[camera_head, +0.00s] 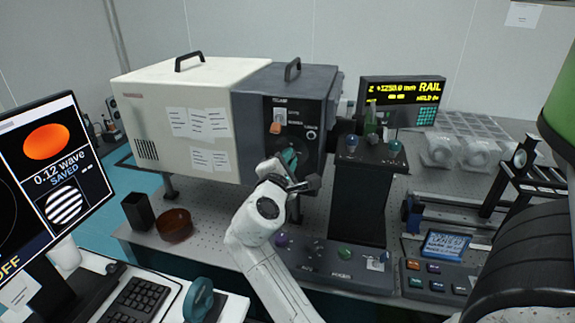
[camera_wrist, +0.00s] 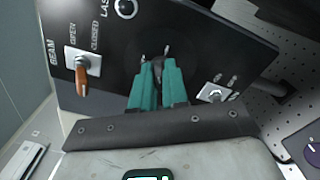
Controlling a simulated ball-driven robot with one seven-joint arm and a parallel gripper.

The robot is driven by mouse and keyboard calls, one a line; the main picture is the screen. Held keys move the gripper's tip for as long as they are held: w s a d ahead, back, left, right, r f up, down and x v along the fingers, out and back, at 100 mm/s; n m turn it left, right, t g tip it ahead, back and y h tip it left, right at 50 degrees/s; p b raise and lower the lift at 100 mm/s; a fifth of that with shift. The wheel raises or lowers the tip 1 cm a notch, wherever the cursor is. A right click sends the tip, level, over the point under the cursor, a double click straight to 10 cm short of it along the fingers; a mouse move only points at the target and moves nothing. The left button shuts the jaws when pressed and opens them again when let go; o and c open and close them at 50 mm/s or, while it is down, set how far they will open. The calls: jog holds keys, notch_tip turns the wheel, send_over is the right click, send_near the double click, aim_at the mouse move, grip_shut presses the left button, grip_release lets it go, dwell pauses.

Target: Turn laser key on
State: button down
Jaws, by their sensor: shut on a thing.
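The laser's dark front panel (camera_head: 312,148) is on the end of the cream and dark grey box. My gripper (camera_head: 289,157) reaches up to its lower part. In the wrist view the teal fingers (camera_wrist: 154,68) are shut on a dark part at the panel, where the laser key sits. The fingers hide most of the key, so its angle cannot be read. Small light marks (camera_wrist: 167,49) show on the panel beyond the fingertips.
A beam lever with an orange handle (camera_wrist: 81,78) is left of the fingers, marked open and closed. A small metal switch (camera_wrist: 212,92) is to the right. In the head view a black post (camera_head: 359,205) stands right of the gripper, and a control box (camera_head: 325,262) lies below.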

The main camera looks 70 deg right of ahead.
jog(key=m+b, duration=0.1)
jog(key=m, duration=0.2)
jog(key=m+b, duration=0.2)
jog(key=shift+f+m+b, duration=0.2)
jog(key=shift+m+b, duration=0.1)
jog(key=shift+m, duration=0.1)
dwell(0.4)
jog(key=c, duration=1.2)
grip_release()
jog(key=shift+r, duration=0.1)
jog(key=shift+c, duration=0.2)
jog(key=shift+a, duration=0.1)
jog(key=a+b, duration=0.1)
jog(key=a, duration=0.9)
jog(key=shift+s+a, duration=0.35)
jog(key=shift+s, duration=0.1)
